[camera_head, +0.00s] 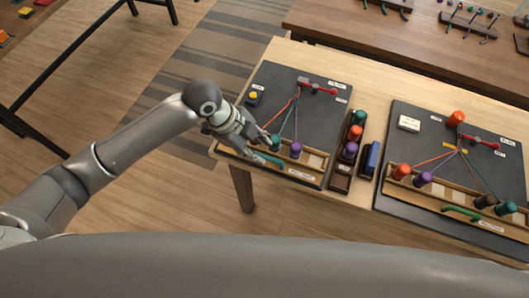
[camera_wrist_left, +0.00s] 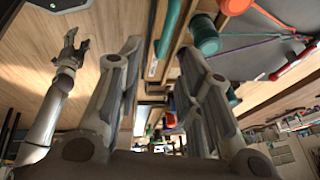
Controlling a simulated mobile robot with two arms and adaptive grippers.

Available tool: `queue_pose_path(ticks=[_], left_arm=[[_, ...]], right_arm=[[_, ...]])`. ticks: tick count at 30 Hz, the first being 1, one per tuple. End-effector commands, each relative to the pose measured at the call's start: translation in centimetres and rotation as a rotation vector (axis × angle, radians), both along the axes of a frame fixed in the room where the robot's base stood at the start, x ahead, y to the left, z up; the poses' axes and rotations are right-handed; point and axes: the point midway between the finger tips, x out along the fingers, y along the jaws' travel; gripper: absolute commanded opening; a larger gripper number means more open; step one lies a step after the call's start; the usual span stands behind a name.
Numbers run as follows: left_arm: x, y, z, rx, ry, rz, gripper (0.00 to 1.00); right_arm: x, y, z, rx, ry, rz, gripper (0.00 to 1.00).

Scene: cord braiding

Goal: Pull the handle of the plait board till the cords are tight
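The left plait board (camera_head: 272,105) lies on the table, with red, teal and purple cords running from a red clamp (camera_head: 318,88) to bobbins at its front rail. A teal handle (camera_head: 270,159) lies along the front edge; it also shows in the left wrist view (camera_wrist_left: 169,28). My left gripper (camera_head: 266,147) is at this rail, beside the teal bobbin (camera_head: 274,141). In the left wrist view its fingers (camera_wrist_left: 160,50) are spread, with the handle beyond and between the tips. Contact cannot be told. My right gripper (camera_wrist_left: 75,45) shows small in the wrist view, fingers apart and empty.
A second plait board (camera_head: 410,125) with a green handle (camera_head: 462,212) lies to the right. Between the boards stand a dark rack (camera_head: 340,184) of bobbins and a blue block (camera_head: 373,157). Another table (camera_head: 400,42) is behind.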

Motion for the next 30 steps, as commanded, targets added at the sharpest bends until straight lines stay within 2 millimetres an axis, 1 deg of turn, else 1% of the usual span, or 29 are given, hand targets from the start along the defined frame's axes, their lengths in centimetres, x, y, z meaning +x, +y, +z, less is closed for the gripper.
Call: queue_pose_path(ticks=[1,3,6,9,15,30], left_arm=[[0.1,0.5,1.0,-0.001,-0.004,0.002,0.34],[-0.1,1.0,2.1,0.001,-0.004,0.0,0.34],[-0.1,1.6,3.3,0.001,-0.001,0.002,0.34],[-0.2,2.0,4.1,0.0,0.0,0.001,0.34],[-0.3,2.2,4.5,0.0,0.001,0.001,0.34],[-0.5,1.9,4.3,-0.005,0.003,0.009,0.34]], right_arm=[[0.0,0.0,0.0,0.0,0.0,0.0,0.55],[0.0,0.0,0.0,0.0,0.0,0.0,0.55],[0.0,0.0,0.0,0.0,0.0,0.0,0.55],[0.0,0.0,0.0,0.0,0.0,0.0,0.55],[0.0,0.1,0.0,0.001,0.0,0.0,0.55],[0.0,0.1,0.0,0.001,0.0,-0.001,0.55]])
